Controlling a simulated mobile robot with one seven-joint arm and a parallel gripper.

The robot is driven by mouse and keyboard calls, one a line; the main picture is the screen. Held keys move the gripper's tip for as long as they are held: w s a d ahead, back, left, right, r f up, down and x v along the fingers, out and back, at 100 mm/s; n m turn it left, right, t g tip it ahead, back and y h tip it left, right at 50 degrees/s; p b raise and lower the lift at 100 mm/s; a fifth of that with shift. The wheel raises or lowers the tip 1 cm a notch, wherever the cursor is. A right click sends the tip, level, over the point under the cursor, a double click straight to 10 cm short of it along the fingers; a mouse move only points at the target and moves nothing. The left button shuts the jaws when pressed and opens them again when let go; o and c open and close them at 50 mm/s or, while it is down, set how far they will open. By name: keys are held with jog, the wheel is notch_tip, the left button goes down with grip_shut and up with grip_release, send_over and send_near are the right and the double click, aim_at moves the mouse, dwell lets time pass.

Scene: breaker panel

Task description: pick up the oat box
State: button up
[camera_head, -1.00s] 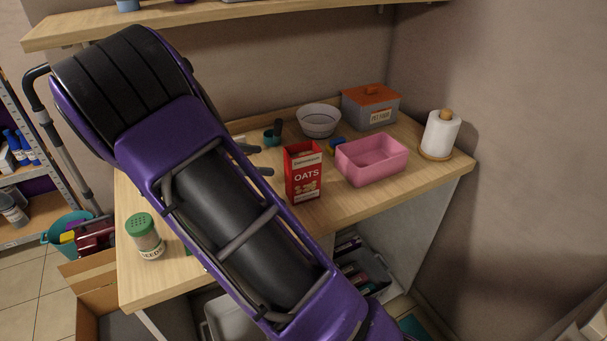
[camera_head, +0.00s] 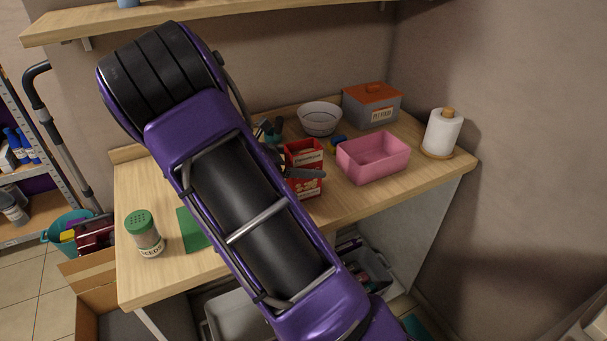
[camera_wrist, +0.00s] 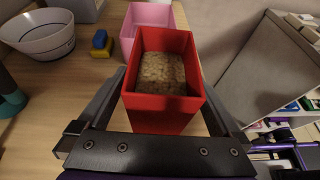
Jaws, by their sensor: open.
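The red oat box (camera_head: 306,158) stands upright on the wooden counter, partly hidden in the head view by my gripper. In the wrist view the oat box (camera_wrist: 163,112) is open at the top and shows oats inside. My gripper (camera_head: 296,162) is open, with one dark finger crossing the front of the box. In the wrist view my gripper (camera_wrist: 160,105) has one finger on each side of the box, with small gaps between the fingers and its walls.
A pink bin (camera_head: 374,160) stands just right of the box. A bowl (camera_head: 319,119), a pet food container (camera_head: 371,106) and a paper towel roll (camera_head: 442,133) stand farther back and right. A seeds shaker (camera_head: 145,234) and green sheet (camera_head: 193,228) are at the left front.

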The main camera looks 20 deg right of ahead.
grip_shut()
notch_tip(320, 180, up, 14)
jog(key=p, duration=0.3)
dwell(0.9)
jog(key=shift+w, duration=0.1)
